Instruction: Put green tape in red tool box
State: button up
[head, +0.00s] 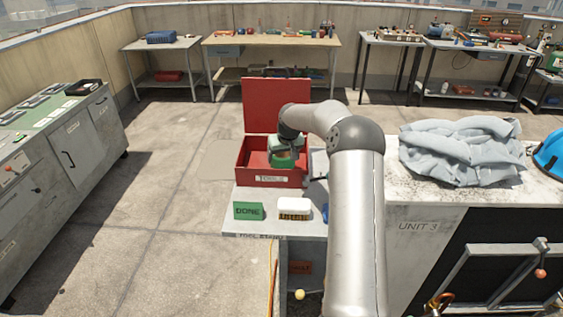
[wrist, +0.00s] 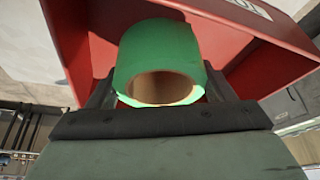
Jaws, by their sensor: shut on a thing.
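The red tool box (head: 246,168) stands on the work surface with its lid raised at the back and a "TOOLS" label on its front. My gripper (head: 285,158) is over the open box, pointing down. In the wrist view my gripper (wrist: 160,92) is shut on the green tape (wrist: 160,50), a roll with a brown cardboard core. The tape shows as a small green patch in the head view (head: 283,163), within the box's outline. The red box wall (wrist: 75,40) surrounds the tape in the wrist view. I cannot tell whether the tape touches the box floor.
A green "DONE" sign (head: 249,211) and a white-topped brush (head: 294,208) sit in front of the box. A crumpled grey cloth (head: 460,150) and a blue hard hat (head: 550,155) lie to the right. Benches with tools stand at the back.

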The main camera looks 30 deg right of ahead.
jog(key=f+p, duration=0.1)
jog(key=f, duration=0.2)
jog(key=shift+w+a+f+p, duration=0.15)
jog(key=shift+w+p, duration=0.05)
jog(key=shift+p, duration=0.15)
jog(key=shift+f, duration=0.35)
jog(key=o, duration=1.1)
jog(key=shift+c, duration=0.2)
